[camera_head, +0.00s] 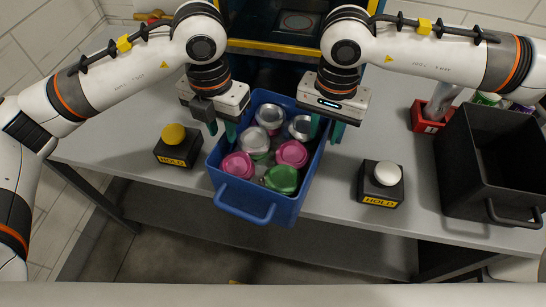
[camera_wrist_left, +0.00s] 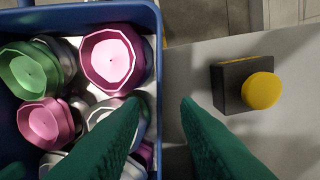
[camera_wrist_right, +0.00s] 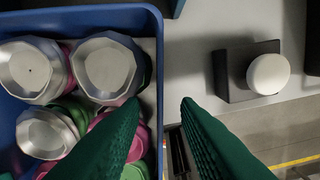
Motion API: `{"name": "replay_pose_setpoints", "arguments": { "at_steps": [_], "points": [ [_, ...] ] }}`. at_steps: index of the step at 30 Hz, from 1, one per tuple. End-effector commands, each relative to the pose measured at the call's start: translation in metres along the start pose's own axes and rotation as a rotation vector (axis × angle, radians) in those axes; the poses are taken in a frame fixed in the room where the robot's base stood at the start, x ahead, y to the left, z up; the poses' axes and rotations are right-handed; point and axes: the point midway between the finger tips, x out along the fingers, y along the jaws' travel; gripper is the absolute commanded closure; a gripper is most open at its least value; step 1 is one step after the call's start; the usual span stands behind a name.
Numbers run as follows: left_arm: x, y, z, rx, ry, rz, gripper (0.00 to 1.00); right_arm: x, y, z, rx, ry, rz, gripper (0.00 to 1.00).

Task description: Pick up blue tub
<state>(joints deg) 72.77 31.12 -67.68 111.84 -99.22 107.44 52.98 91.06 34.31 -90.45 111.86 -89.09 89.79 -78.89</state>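The blue tub (camera_head: 233,192) is at the middle of the table's front edge, its handle towards me. It holds several cans (camera_head: 292,153) with silver, pink and green showing. My left gripper (camera_head: 222,127) is at its left wall, and my right gripper (camera_head: 327,128) is at its right wall. In the left wrist view, the fingers (camera_wrist_left: 158,105) are apart, one over the tub's inside and one outside the rim (camera_wrist_left: 80,12). In the right wrist view, the fingers (camera_wrist_right: 160,105) straddle the other rim (camera_wrist_right: 80,20) likewise, apart. Finger contact with the walls cannot be told.
A yellow-button box (camera_head: 177,146) stands left of the tub, a white-button box (camera_head: 381,184) right of it. A black bin (camera_head: 480,165) and a red holder (camera_head: 428,118) are further right. A blue machine with a yellow edge (camera_head: 275,47) stands behind.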

Motion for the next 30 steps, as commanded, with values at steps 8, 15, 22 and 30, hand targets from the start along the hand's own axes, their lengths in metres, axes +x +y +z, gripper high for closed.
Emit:
{"name": "replay_pose_setpoints", "arguments": {
  "at_steps": [8,15,22,30],
  "points": [
    [0.0078,0.0001,0.0001,0.001,0.001,0.0,0.71,0.008,-0.0002,0.0001,-0.001,-0.001,0.0,0.71],
    [0.0075,0.0,0.0001,0.001,0.001,0.0,0.86,0.0077,-0.0001,0.0,0.0,-0.001,0.0,0.86],
    [0.0073,0.0,0.0001,0.001,0.001,0.0,1.0,0.0075,-0.0001,0.0,-0.001,-0.001,0.0,1.0],
    [0.0072,0.0,0.0001,0.001,0.001,0.0,1.0,0.0073,-0.0001,0.0,0.0,-0.001,0.0,1.0]
  ]
}}
